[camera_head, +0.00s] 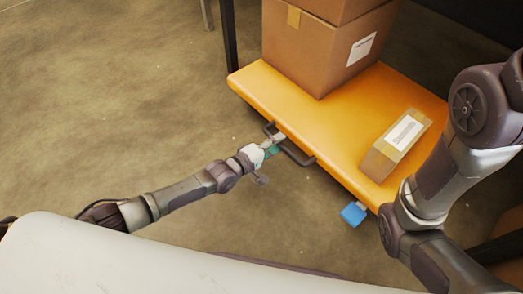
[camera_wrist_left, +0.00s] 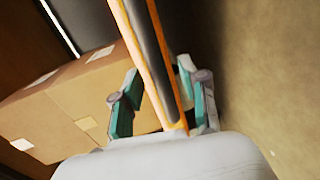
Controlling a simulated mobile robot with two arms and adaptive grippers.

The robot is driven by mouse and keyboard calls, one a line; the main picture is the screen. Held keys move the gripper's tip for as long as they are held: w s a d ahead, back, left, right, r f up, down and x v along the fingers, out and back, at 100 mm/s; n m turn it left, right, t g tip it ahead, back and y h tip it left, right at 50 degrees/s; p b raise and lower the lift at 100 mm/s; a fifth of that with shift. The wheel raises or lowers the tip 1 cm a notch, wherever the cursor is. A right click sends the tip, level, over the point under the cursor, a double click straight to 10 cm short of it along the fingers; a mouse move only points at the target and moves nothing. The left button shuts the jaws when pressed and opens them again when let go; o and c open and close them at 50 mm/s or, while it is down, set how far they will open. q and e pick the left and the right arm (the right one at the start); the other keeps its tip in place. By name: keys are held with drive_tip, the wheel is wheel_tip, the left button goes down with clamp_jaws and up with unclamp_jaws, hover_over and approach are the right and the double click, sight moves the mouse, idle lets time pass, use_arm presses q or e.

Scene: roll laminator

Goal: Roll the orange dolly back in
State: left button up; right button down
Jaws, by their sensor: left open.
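The orange dolly (camera_head: 300,106) is a flat platform low over the floor in the head view. A dark handle (camera_head: 297,157) sticks out from its near edge. My left gripper (camera_head: 275,145) is at the left part of this handle, close to the dolly's edge. In the left wrist view, the open fingers of the left gripper (camera_wrist_left: 160,85) stand on either side of a dark strip with orange borders, part of the dolly (camera_wrist_left: 126,26). Whether the fingers touch the handle cannot be told.
Large cardboard boxes (camera_head: 305,52) are stacked on the dolly's far part. A small taped carton (camera_head: 381,160) lies near its right edge. A dark post stands behind the dolly. The floor at left is clear.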

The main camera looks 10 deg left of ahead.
use_arm(q)
drive_tip(key=v, duration=1)
drive_tip(key=shift+s+a, duration=0.2)
